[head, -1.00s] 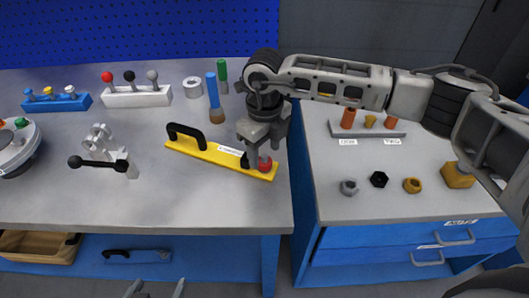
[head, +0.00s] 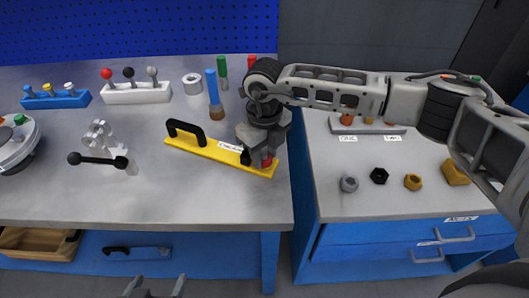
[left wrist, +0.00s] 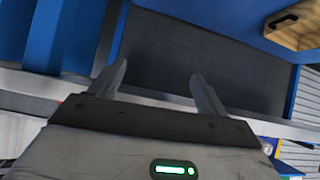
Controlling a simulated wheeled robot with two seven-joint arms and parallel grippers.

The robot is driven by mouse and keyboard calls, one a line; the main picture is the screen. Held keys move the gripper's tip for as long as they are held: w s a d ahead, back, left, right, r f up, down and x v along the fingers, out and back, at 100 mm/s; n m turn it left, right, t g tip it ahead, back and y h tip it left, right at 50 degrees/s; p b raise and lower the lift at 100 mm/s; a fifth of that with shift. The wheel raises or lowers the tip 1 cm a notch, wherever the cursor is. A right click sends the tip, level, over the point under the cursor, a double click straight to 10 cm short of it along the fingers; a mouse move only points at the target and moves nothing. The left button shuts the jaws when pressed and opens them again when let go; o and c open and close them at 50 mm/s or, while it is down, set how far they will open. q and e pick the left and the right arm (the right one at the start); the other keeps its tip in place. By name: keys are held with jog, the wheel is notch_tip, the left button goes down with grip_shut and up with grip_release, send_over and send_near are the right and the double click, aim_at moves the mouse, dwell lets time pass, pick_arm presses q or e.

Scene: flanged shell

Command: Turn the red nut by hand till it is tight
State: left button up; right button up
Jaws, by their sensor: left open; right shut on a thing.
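The red nut (head: 267,162) sits at the right end of the yellow bar (head: 205,154), which lies on the grey bench and has black handles and a white label. My right gripper (head: 260,156) points down over that end and is shut on the red nut. Its fingers hide most of the nut, so I cannot tell how tight it sits. My left gripper (head: 157,287) is open and empty at the bottom edge, in front of the bench. Its two spread fingers also show in the left wrist view (left wrist: 160,85).
A metal bracket with a black lever (head: 98,162) stands left of the bar. The right cabinet top holds a grey nut (head: 349,184), a black nut (head: 380,176) and a yellow nut (head: 412,181).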

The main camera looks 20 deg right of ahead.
aim_at(264, 157)
jog(key=shift+m, duration=1)
jog(key=shift+w+m, duration=0.1)
jog(key=shift+m, duration=0.2)
jog(key=o, duration=0.7)
jog(key=shift+o, duration=1.4)
pick_arm(q)
jog(key=shift+s+d+f, duration=0.1)
jog(key=shift+s+f, duration=0.05)
jog(key=shift+w+d+f+b, duration=0.1)
jog(key=shift+w+f+b, duration=0.15)
jog(key=shift+b, duration=0.95)
pick_arm(e)
notch_tip(264, 157, up, 16)
